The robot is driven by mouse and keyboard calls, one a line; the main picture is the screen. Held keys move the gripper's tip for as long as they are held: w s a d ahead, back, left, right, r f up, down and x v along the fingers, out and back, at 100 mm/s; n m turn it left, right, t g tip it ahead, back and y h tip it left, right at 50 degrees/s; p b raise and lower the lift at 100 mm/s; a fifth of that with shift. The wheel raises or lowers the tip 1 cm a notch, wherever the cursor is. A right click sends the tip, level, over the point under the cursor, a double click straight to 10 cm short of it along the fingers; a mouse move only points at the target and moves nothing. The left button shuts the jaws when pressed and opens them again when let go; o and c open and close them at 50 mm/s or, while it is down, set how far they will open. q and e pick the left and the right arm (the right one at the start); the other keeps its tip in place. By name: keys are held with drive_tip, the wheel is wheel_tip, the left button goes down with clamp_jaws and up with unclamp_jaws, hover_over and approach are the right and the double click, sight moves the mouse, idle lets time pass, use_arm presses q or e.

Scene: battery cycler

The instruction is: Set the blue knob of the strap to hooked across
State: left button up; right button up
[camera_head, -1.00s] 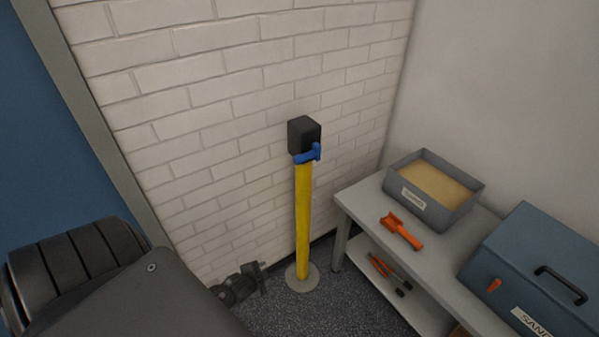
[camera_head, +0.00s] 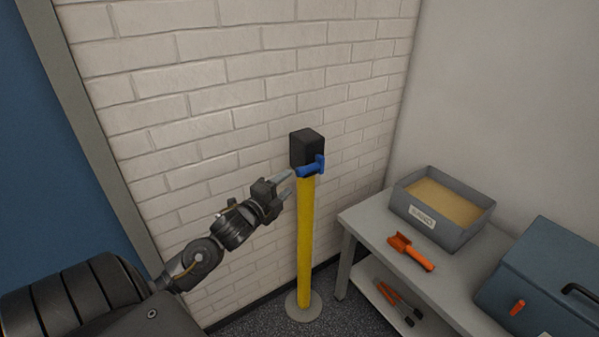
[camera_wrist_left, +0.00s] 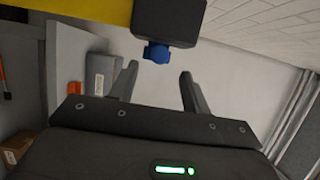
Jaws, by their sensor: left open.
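The blue knob (camera_head: 311,168) sits at the front of a black strap head (camera_head: 307,147) on top of a yellow post (camera_head: 305,240). My left gripper (camera_head: 289,181) is open, just left of the knob and apparently a little short of it. In the left wrist view the blue knob (camera_wrist_left: 157,53) lies beyond and between the two open fingertips (camera_wrist_left: 158,75), below the black head (camera_wrist_left: 170,20). Nothing is between the fingers. No pulled-out strap shows. My right gripper is not in view.
A grey bench (camera_head: 362,219) stands to the right, with a sand-filled grey tray (camera_head: 427,222), an orange scoop (camera_head: 411,252) and a blue box (camera_head: 545,285). Orange-handled tools (camera_head: 396,303) lie on its lower shelf. A white brick wall (camera_head: 200,110) is close behind the post.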

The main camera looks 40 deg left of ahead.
sight(298, 174)
use_arm(q)
drive_tip(key=w, duration=0.7)
drive_tip(key=shift+a+p, duration=0.4)
drive_tip(key=shift+w, duration=0.45)
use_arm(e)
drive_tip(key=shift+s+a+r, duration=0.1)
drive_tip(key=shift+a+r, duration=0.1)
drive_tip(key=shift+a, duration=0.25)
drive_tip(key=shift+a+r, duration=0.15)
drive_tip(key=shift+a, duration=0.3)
